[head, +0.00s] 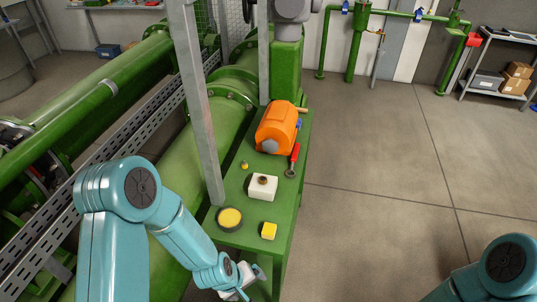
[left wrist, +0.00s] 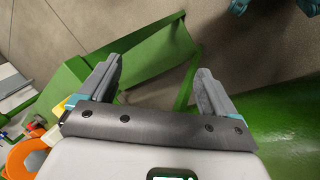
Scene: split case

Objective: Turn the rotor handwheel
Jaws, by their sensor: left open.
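I cannot make out the rotor handwheel with certainty in either view. The green pump casing and pipe (head: 232,115) run along the left of the head view, with flanges and bolts. My left gripper (head: 251,277) is low at the front end of the green bench, beyond its near edge and below the small items on it. In the left wrist view its two grey fingers (left wrist: 158,66) are spread apart with nothing between them. Part of my right arm shows at the lower right of the head view; its gripper is out of the picture.
The floor (head: 370,200) to the right is clear.

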